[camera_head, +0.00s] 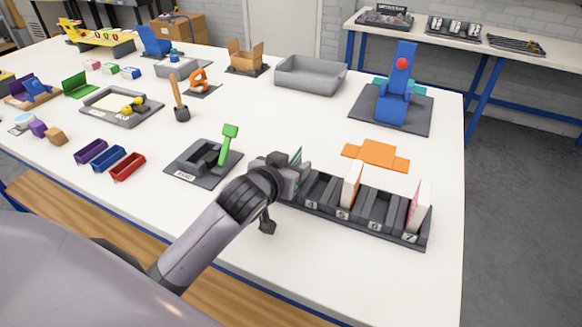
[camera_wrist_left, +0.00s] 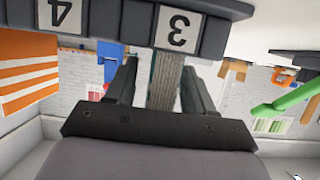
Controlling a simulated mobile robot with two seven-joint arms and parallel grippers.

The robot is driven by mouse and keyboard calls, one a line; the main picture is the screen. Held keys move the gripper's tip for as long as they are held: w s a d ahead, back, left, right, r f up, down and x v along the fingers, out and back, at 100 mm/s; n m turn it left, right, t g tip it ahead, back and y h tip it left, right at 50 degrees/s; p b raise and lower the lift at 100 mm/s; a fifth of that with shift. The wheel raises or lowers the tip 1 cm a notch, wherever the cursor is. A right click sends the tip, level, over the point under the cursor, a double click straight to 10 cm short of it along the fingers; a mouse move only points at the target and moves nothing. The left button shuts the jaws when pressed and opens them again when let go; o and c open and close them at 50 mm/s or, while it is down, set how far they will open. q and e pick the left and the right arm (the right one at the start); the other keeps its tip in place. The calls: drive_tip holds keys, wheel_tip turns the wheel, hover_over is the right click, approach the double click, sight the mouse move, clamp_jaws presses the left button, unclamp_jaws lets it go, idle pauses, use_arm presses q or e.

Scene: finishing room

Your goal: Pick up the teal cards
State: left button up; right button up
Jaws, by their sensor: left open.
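The teal cards (camera_head: 297,156) stand at the left end of a dark slotted rack (camera_head: 385,229), mostly hidden by my left gripper (camera_head: 290,170). In the left wrist view, the teal cards (camera_wrist_left: 166,80) show as a thin, greyish-green striped stack edge between the two open fingers of my left gripper (camera_wrist_left: 160,92), by the slot marked 3. There is a gap at the fingers, and I see no grip on the cards. My right gripper is not in view.
Orange-and-white cards (camera_head: 351,185) stand in slot 5 and pink-and-white cards (camera_head: 420,206) in slot 7. An orange flat piece (camera_head: 376,154) lies behind the rack. A dark tray with a green-handled tool (camera_head: 228,140) stands left of the gripper.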

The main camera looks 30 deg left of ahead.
use_arm(q)
clamp_jaws()
wheel_tip(320, 180, up, 20)
idle(0.9)
